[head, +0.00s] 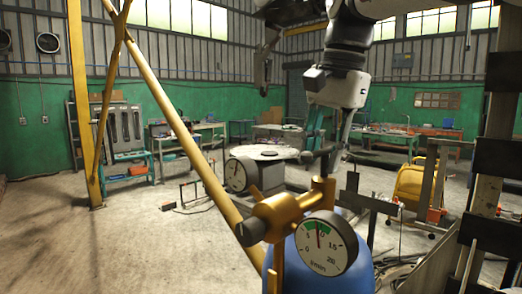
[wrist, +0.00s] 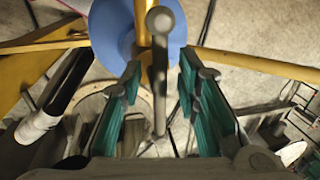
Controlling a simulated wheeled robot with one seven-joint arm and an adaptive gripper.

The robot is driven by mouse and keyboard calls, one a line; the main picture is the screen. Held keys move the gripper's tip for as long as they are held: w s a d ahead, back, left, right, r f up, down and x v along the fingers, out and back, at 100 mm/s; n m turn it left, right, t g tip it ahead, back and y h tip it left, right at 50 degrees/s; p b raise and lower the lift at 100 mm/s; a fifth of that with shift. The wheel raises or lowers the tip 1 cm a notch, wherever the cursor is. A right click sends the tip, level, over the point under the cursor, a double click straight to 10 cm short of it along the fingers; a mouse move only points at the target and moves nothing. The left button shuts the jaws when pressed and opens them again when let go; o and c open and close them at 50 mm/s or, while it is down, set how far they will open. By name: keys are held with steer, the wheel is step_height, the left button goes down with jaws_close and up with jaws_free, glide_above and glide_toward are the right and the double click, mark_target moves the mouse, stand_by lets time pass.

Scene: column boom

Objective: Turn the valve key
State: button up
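The valve key is a dark grey bar with a rounded end (wrist: 160,70). In the head view the key (head: 318,154) sits atop the brass valve (head: 285,213) on a blue cylinder (head: 350,262). My gripper (head: 327,142) is above the valve in the head view, partly overlapping the key there. In the wrist view my gripper (wrist: 160,63) is open, with one teal-padded finger on each side of the key. Gaps show between the key and both fingers. The cylinder's blue top (wrist: 112,28) lies beyond the fingertips.
A yellow diagonal bar (head: 185,135) crosses left of the valve. A dark-banded post (head: 492,170) stands at right. Open floor (head: 110,245) lies at left.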

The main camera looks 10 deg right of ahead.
jaws_close()
steer(key=shift+a+r+m, duration=0.1)
steer(key=shift+m, duration=0.2)
steer(key=shift+w+a+m+b, duration=0.15)
steer(key=shift+m+b, duration=0.3)
steer(key=shift+m, duration=0.55)
steer(key=m, duration=0.1)
steer(key=m+h+b, duration=0.1)
steer(key=m, duration=0.3)
steer(key=shift+w+t, duration=0.25)
steer(key=shift+t, duration=0.05)
steer(key=m, duration=0.2)
steer(key=m+h, duration=0.1)
steer(key=m, duration=0.1)
steer(key=m+b, duration=0.1)
steer(key=shift+w+d+m, duration=0.2)
steer(key=shift+w+m, duration=0.05)
steer(key=shift+m, duration=0.15)
steer(key=m+h, duration=0.1)
steer(key=m, duration=0.2)
steer(key=shift+w+d+m+g, duration=0.1)
steer(key=shift+d+m+g, duration=0.05)
steer(key=shift+m+g, duration=0.2)
steer(key=shift+d+m, duration=0.1)
steer(key=shift+m, duration=0.35)
steer(key=shift+f+g, duration=0.2)
steer(key=shift+g, duration=0.05)
